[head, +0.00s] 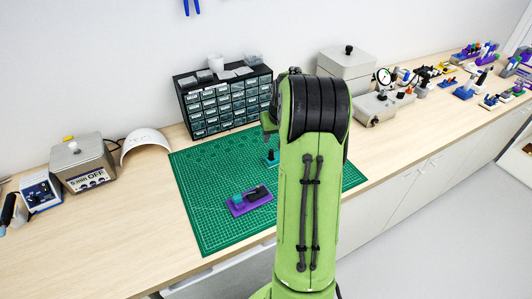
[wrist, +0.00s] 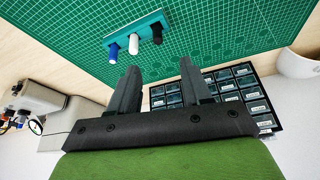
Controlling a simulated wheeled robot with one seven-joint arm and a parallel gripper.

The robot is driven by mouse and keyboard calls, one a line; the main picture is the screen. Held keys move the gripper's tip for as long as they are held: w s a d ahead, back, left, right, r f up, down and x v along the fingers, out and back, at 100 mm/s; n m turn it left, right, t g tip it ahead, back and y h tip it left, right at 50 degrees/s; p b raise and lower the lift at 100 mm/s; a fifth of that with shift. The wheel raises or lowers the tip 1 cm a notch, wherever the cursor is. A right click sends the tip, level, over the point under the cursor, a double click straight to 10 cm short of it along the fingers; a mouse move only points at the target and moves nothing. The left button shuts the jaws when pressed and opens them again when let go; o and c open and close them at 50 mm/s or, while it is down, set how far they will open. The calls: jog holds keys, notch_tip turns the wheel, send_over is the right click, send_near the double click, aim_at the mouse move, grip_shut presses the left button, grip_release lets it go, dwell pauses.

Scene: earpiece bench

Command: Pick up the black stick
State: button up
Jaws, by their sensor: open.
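The black stick (wrist: 156,36) stands at the right end of a small teal holder (wrist: 139,25) in the wrist view. A white stick (wrist: 134,43) is in the middle and a blue stick (wrist: 113,52) at the left end. My gripper (wrist: 160,64) is open, with nothing between its two fingers. In the wrist view the holder lies past the fingertips, apart from them. In the head view part of the teal holder (head: 271,160) shows on the mat beside my arm, which hides the rest.
The holder is on a green cutting mat (head: 200,215). A purple block with teal and black parts (head: 250,201) lies nearer the front. A black drawer cabinet (head: 222,103) stands behind, also close below the fingers in the wrist view (wrist: 235,92). A grey machine (head: 383,106) is to the right.

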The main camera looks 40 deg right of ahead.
aim_at(272, 151)
jog(key=x, duration=1.3)
jog(key=shift+s+d, duration=0.15)
jog(key=shift+d, duration=0.1)
jog(key=shift+a+r, duration=0.1)
jog(key=shift+r, duration=0.05)
jog(key=shift+c, duration=0.3)
grip_shut()
